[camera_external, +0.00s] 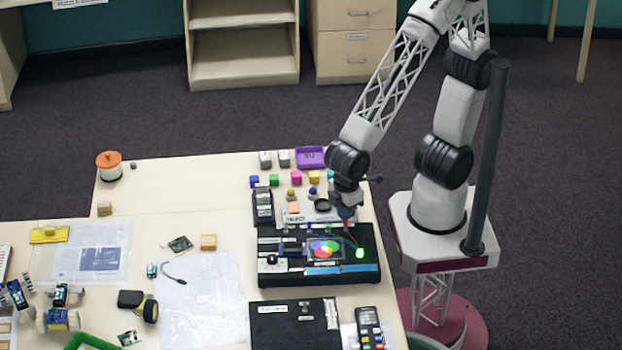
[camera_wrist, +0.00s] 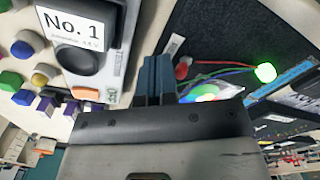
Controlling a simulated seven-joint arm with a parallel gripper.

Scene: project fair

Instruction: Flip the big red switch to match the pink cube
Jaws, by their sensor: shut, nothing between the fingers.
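A pink cube (camera_external: 296,178) sits in a row of coloured cubes at the back of the table. A black box (camera_external: 320,273) carries a coloured disc (camera_external: 323,249) and a lit green lamp (camera_external: 360,253); the lamp also shows in the wrist view (camera_wrist: 265,72). A small red part (camera_wrist: 182,70) with wires is on the box; I cannot tell whether it is the big red switch. My gripper (camera_external: 347,213) is shut and empty, pointing down at the box's back edge. Its blue fingertips (camera_wrist: 155,72) are together, left of the red part. Contact cannot be told.
A pale device labelled "No. 1" (camera_wrist: 72,28), with an orange button (camera_wrist: 86,94), stands beside my fingers. A purple tray (camera_external: 311,157) is behind the cubes. A flat black case (camera_external: 287,325) lies in front of the box. The table's left part has clearer room.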

